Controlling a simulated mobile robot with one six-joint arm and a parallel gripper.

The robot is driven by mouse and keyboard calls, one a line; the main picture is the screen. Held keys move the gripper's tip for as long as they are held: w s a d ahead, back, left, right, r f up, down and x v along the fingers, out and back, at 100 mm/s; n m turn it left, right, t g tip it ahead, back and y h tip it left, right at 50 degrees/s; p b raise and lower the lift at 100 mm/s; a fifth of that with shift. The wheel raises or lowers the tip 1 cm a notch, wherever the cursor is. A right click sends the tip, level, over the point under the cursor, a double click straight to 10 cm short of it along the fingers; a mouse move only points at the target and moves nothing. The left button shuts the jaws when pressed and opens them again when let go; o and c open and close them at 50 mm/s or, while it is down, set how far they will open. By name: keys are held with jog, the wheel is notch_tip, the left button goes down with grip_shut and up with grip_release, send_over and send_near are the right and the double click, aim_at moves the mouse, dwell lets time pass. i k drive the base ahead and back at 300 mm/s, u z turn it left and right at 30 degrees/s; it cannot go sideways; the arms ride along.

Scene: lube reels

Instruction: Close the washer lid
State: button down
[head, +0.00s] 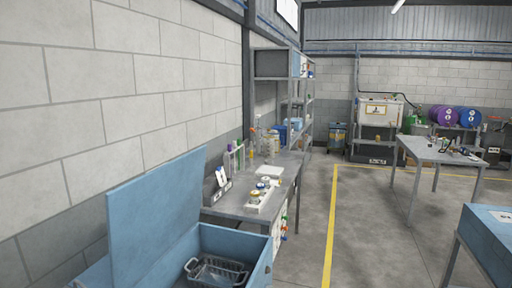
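The blue washer (243,242) stands at the lower left of the head view, cut off by the bottom edge. Its blue lid (150,218) is raised, tilted a little back from upright toward the block wall. Inside the open tub is a grey wire basket (214,272). My gripper is not in view, so its state does not show.
A grey workbench (236,207) with bottles and jars stands just beyond the washer along the wall. Another table (435,151) stands further back right, and a blue box-like unit (490,240) is at the lower right. The floor (365,235) between is clear, with a yellow line.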

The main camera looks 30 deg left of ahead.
aim_at(148, 214)
jog(key=i, duration=2.3)
jog(key=u, duration=3.6)
jog(key=i, duration=1)
jog(key=z, duration=0.1)
